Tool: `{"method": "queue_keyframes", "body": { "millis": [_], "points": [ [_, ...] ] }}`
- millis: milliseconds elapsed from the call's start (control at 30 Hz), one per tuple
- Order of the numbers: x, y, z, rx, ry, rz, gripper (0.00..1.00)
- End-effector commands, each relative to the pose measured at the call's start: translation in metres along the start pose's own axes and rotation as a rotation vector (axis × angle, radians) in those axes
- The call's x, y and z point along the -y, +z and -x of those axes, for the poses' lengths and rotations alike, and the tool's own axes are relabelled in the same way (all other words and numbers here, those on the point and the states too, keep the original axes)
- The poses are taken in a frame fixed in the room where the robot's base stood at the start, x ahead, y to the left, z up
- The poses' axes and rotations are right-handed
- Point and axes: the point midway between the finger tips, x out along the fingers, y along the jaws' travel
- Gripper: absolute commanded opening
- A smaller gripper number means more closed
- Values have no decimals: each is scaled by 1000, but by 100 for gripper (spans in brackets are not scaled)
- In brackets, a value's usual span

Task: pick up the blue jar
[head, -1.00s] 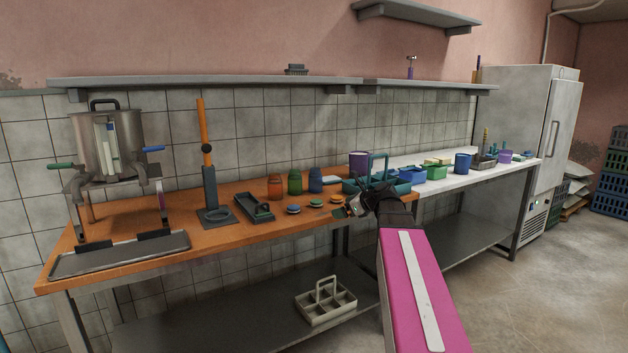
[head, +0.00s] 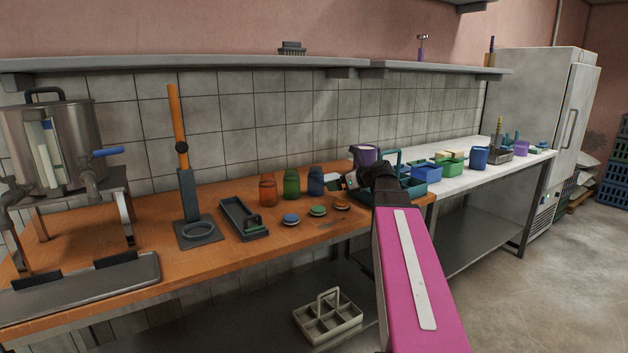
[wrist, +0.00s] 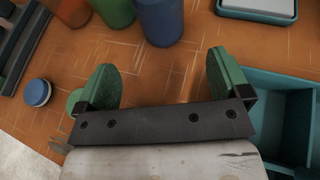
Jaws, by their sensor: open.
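The blue jar (head: 315,182) stands upright on the orange worktop, at the right end of a row of jars. In the wrist view the blue jar (wrist: 160,22) is ahead of the fingers, its upper part cut off by the picture edge. My gripper (head: 340,183) is just right of the jar in the head view. In the wrist view my gripper (wrist: 163,68) has its green fingers wide apart, with only bare worktop between them. The jar is beyond the fingertips, roughly centred on the gap.
A green jar (head: 291,183) is close left of the blue jar, then an orange jar (head: 268,191). Lids, including a blue lid (head: 291,219), lie in front. A teal caddy (wrist: 267,108) is close right of my gripper. A white-topped teal container (wrist: 257,10) sits behind right.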

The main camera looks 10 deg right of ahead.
Motion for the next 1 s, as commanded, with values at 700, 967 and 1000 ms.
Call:
{"method": "queue_keyframes", "body": {
  "millis": [700, 967, 1000],
  "points": [
    [0, 0, -62, 0, 1, 0, 95],
    [1, 0, -99, -1, 1, 0, 95],
    [1, 0, -103, 0, 0, -1, 95]
  ]
}}
